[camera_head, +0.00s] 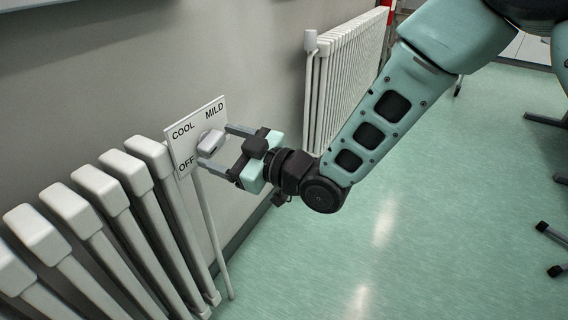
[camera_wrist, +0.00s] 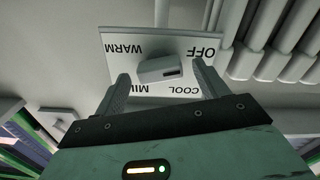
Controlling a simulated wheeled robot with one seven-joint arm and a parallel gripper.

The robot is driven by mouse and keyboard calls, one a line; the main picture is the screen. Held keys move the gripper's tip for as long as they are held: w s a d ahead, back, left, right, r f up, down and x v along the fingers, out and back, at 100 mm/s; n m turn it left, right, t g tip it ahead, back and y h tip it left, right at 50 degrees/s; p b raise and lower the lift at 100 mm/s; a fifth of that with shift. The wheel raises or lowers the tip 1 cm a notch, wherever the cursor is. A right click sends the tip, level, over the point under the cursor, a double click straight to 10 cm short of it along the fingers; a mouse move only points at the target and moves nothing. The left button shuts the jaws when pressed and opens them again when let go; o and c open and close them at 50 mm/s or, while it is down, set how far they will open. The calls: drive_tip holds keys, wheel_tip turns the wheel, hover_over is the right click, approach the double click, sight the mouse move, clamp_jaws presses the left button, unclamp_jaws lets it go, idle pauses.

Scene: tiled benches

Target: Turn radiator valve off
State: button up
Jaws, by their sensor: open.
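The radiator valve is a grey knob (camera_head: 210,143) on a white dial plate (camera_head: 184,131), beside the near radiator. In the wrist view the knob (camera_wrist: 150,70) lies nearly level across the plate (camera_wrist: 130,36), with a dark slot near its right end, on the side between OFF and COOL. WARM and part of MILD show on the left side. My gripper (camera_head: 215,148) is open in front of the plate, its fingers on either side of the knob. The wrist view shows my gripper (camera_wrist: 160,71) with gaps to the knob; contact cannot be told.
A white radiator (camera_head: 125,185) fills the lower left, close to the plate. A pipe (camera_head: 207,215) runs down below the dial. A second radiator (camera_head: 345,70) stands farther along the wall. Green floor (camera_head: 400,220) is open on the right, with dark furniture legs at the edge.

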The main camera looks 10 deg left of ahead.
drive_tip(key=p+v, duration=0.1)
drive_tip(key=v, duration=1.5)
drive_tip(key=shift+d, duration=0.2)
drive_tip(key=shift+s, duration=0.1)
drive_tip(key=s+d+f+m+g+h, duration=0.25)
drive_tip(key=d+m+h, duration=0.35)
drive_tip(key=h, duration=0.5)
drive_tip(key=s+d+r+m+g+h, duration=0.1)
drive_tip(key=s+d+g+h, duration=0.1)
drive_tip(key=s+d, duration=0.3)
drive_tip(key=s+d+r+m+g+h, duration=0.2)
drive_tip(key=s+d+h, duration=0.1)
drive_tip(key=s, duration=0.5)
wheel_tip(320, 180, up, 27)
drive_tip(key=p, duration=2.7)
drive_tip(key=shift+s+d+f, duration=0.25)
drive_tip(key=shift+s+d, duration=0.05)
drive_tip(key=shift+d, duration=0.1)
